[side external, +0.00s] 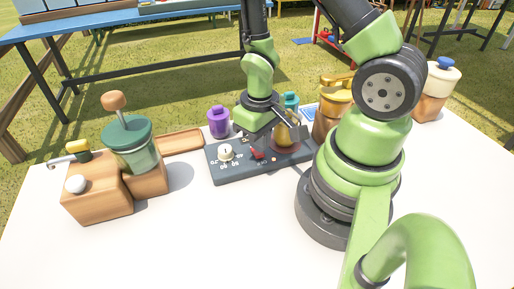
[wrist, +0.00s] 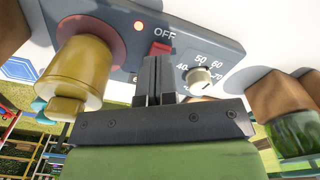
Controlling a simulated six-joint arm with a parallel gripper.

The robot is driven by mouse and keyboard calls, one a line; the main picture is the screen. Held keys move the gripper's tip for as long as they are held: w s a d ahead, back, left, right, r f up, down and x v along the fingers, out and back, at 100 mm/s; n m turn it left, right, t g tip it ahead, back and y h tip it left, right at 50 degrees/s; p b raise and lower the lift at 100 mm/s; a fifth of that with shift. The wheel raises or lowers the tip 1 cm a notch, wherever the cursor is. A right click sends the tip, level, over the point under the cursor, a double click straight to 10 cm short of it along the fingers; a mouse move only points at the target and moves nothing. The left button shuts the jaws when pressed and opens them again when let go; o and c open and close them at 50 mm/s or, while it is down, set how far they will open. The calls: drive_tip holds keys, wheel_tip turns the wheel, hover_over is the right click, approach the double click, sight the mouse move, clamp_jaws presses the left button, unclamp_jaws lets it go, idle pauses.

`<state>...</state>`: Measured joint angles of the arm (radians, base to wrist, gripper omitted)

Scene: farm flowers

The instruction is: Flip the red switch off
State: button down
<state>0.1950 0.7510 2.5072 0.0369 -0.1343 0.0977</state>
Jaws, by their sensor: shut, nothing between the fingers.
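The red switch (side external: 257,155) sits on the front of a dark grey control box (side external: 225,175), between a white dial and a golden vessel. In the wrist view the switch (wrist: 160,48) shows just beyond my fingertips, below the printed word OFF (wrist: 165,33). In the side view my gripper (side external: 256,146) is above and right at the switch. Whether the fingertips touch it, I cannot tell.
The white dial (side external: 225,152) with numbers is left of the switch. The golden vessel (side external: 284,137) stands on the box's reddish plate. A purple canister (side external: 218,122) is behind. A wooden grinder with a green jar (side external: 128,150) stands left. The white table's front left is clear.

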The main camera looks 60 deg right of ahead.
drive_tip(key=shift+f, duration=0.9)
idle(0.3)
drive_tip(key=shift+r, duration=3.5)
